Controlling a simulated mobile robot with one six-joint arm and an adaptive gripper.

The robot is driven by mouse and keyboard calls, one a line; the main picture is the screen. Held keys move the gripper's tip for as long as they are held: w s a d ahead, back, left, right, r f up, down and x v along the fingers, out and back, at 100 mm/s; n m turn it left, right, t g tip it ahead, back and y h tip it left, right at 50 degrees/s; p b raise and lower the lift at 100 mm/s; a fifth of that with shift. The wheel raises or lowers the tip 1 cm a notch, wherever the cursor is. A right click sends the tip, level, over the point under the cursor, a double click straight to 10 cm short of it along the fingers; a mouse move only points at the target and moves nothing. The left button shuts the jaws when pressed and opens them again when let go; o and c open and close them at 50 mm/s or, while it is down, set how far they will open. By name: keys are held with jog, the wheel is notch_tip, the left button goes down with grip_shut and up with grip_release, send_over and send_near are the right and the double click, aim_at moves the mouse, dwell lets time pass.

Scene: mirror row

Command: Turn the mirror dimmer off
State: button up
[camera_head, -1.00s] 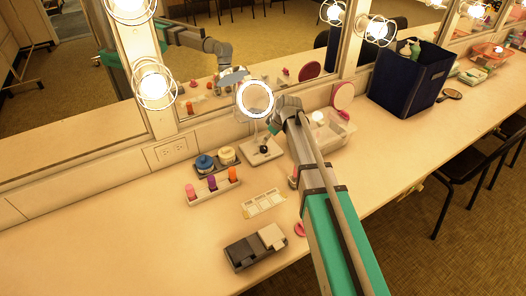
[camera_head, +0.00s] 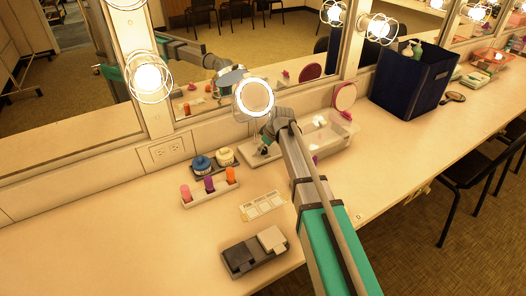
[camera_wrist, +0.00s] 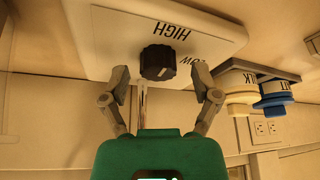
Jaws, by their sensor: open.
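The round mirror (camera_head: 254,98) stands on a pale base (camera_head: 252,160) with its ring light glowing. My gripper (camera_wrist: 158,76) is open, with one finger on each side of the dark ridged dimmer knob (camera_wrist: 158,62) in the wrist view. A gap shows on both sides of the knob. The knob sits on a white plate (camera_wrist: 110,35), seen upside down, marked HIGH and LOW; LOW is partly covered. I cannot make out where the knob points. In the head view my gripper is at the mirror's base and mostly hides the knob.
Blue and cream-yellow jars (camera_head: 226,156) and a rack of coloured tubes (camera_head: 209,188) stand left of the mirror. A clear bin (camera_head: 335,130) stands close to the right of my arm. A dark box (camera_head: 238,258) lies in front. The counter's left side is clear.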

jog(key=shift+f, duration=0.1)
dwell(0.3)
grip_shut()
jog(key=shift+a, duration=0.2)
jog(key=shift+d, duration=0.1)
